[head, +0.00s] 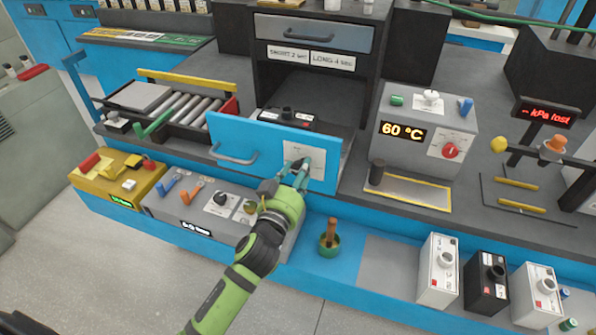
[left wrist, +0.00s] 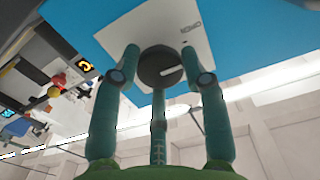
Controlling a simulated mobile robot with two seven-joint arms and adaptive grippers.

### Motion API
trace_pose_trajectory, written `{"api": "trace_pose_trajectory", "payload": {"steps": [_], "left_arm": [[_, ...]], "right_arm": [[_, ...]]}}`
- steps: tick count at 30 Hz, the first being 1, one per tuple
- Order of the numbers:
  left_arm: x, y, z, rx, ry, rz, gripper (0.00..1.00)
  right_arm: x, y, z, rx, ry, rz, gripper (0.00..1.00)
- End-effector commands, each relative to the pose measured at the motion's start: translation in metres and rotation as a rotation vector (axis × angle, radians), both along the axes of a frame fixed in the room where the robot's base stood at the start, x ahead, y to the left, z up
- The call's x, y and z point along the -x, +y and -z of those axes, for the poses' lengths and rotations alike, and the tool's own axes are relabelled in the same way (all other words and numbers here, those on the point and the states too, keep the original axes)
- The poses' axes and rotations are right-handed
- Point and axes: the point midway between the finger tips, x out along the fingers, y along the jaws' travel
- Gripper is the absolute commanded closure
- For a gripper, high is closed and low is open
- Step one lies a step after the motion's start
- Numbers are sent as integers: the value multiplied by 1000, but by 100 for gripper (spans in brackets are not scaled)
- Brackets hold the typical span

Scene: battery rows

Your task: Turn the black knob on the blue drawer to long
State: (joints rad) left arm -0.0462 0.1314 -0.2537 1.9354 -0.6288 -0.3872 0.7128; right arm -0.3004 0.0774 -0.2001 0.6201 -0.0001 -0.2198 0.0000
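The blue drawer (head: 232,133) sticks out from a dark cabinet under labels reading "SHORT 2 sec" and "LONG 4 sec". Its front has a grey handle and a white plate at its right. In the left wrist view the dark round knob (left wrist: 160,67) sits on that white plate (left wrist: 110,40), with a pale line pointing right and slightly up. My left gripper (head: 296,172) is at the plate and hides most of the knob in the head view. In the left wrist view its fingers (left wrist: 160,55) stand around the knob with small gaps at the sides. The plate's small lettering is unreadable. My right gripper is out of view.
A grey box showing 60 °C (head: 425,150) stands right of the drawer. A roller rack (head: 190,108) is at its left. Several small boxes stand at front right.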

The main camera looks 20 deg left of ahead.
Motion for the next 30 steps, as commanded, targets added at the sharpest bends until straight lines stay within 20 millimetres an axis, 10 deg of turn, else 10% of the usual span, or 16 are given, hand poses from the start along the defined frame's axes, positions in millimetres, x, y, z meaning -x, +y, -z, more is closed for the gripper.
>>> {"api": "trace_pose_trajectory", "payload": {"steps": [30], "left_arm": [[-1, -2, -9, -595, -41, -1, 89]], "right_arm": [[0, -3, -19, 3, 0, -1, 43]]}}
